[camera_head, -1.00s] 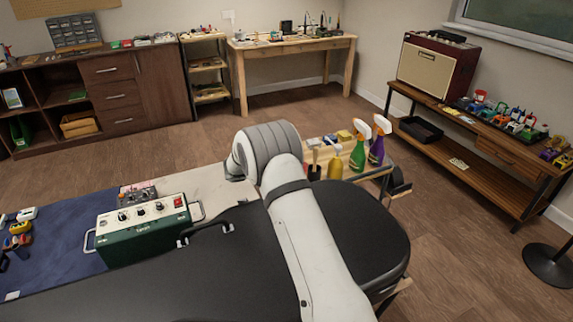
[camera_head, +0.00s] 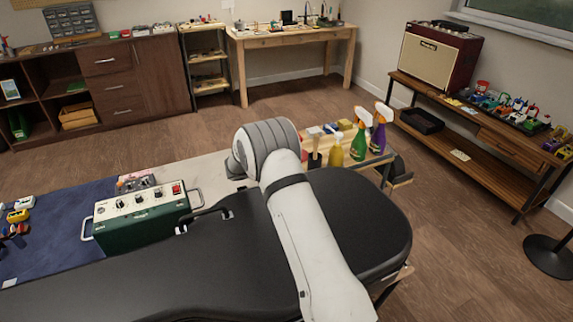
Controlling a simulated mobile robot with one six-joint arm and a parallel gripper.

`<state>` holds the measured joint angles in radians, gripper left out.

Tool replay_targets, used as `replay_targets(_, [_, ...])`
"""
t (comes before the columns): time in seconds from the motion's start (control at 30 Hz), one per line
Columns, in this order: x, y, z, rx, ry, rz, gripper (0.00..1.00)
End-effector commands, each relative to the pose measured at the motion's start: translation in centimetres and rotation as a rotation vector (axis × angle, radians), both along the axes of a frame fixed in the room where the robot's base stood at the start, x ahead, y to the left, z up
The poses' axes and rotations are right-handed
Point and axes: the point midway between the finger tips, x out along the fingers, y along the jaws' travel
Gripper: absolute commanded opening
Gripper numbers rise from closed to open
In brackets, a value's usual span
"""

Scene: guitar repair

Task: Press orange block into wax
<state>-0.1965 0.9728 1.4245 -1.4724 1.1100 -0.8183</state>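I cannot make out an orange block or the wax for certain. Small coloured pieces, including a yellow one (camera_head: 345,125), sit among the items on the wooden tray or bench end behind my arm; they are too small to tell apart. My white and grey arm crosses the middle of the view, with its grey joint in front of that bench. My gripper is not visible.
A green control box (camera_head: 140,222) stands on the bench beside a blue mat (camera_head: 60,215). Green (camera_head: 361,145) and purple (camera_head: 380,130) spray bottles and a yellow bottle (camera_head: 336,155) stand right of my arm. An amplifier (camera_head: 437,57) is far right. Open floor lies beyond.

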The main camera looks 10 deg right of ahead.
Motion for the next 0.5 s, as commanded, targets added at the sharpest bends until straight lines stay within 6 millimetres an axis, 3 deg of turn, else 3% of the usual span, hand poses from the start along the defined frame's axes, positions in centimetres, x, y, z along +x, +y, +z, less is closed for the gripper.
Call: replay_targets(0.5, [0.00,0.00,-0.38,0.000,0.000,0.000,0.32])
